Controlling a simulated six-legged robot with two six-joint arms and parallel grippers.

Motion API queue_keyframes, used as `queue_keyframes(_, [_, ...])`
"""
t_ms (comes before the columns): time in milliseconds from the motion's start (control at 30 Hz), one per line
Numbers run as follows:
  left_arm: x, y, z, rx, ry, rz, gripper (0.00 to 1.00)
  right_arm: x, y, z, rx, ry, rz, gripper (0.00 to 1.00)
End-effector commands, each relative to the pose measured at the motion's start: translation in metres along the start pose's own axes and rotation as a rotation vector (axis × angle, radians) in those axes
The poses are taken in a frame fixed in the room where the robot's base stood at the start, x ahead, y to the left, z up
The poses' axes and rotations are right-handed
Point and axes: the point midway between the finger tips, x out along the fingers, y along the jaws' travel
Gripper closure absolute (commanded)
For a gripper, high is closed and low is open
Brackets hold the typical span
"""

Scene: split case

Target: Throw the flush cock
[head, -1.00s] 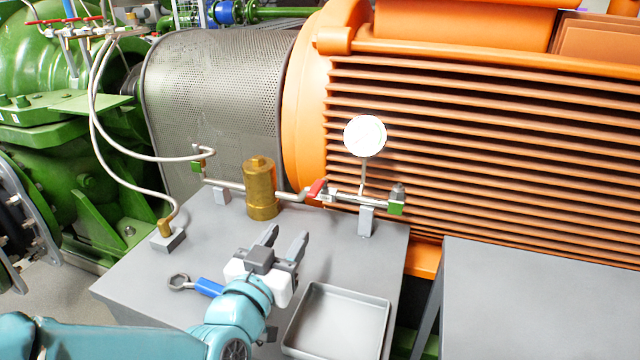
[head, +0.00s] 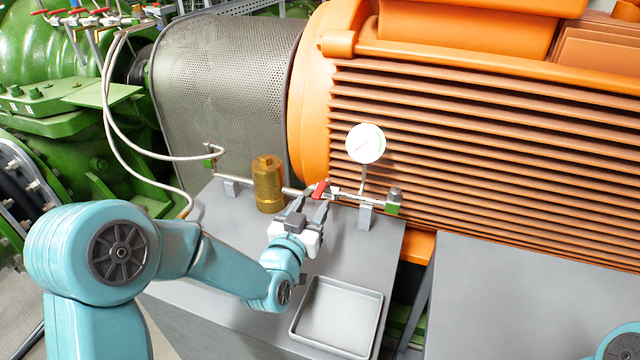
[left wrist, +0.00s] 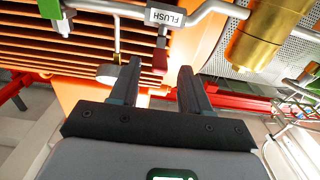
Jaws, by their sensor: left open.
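The flush cock has a red lever (head: 320,188) on the thin pipe between the brass cylinder and the gauge. The lever slants up to the right. In the left wrist view, the red lever (left wrist: 160,58) shows just beyond the fingertips, near a white tag reading FLUSH (left wrist: 165,17). My left gripper (head: 309,206) is open and empty, just in front of and below the lever. In the left wrist view, the gap between its fingers (left wrist: 158,75) lines up with the lever. I cannot tell whether a finger touches it. My right gripper is out of view.
The brass cylinder (head: 267,186) stands left of the cock, and the round gauge (head: 366,143) rises to the right. A green-marked fitting (head: 393,203) ends the pipe. An empty grey tray (head: 337,316) lies on the bench. The ribbed orange motor (head: 480,150) stands close behind.

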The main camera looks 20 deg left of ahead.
Motion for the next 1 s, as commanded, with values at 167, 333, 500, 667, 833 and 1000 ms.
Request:
queue_keyframes(167, [0.037,0.0,-0.001,0.0,0.0,0.0,0.53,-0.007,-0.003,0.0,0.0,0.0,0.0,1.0])
queue_keyframes(333, [0.055,0.0,0.0,0.0,-0.001,0.0,0.53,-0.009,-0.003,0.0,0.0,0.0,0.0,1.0])
queue_keyframes(500, [0.06,0.0,0.0,0.0,-0.001,0.0,0.53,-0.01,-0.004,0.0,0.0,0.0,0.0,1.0])
queue_keyframes(667, [0.06,0.0,0.0,0.0,-0.001,0.0,0.53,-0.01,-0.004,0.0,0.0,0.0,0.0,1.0])
queue_keyframes(833, [0.06,0.0,0.0,0.0,-0.001,0.0,1.0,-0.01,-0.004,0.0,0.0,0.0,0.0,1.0])
queue_keyframes(1000, [0.06,0.0,0.0,0.0,-0.001,0.001,1.0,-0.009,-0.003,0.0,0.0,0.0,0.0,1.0])
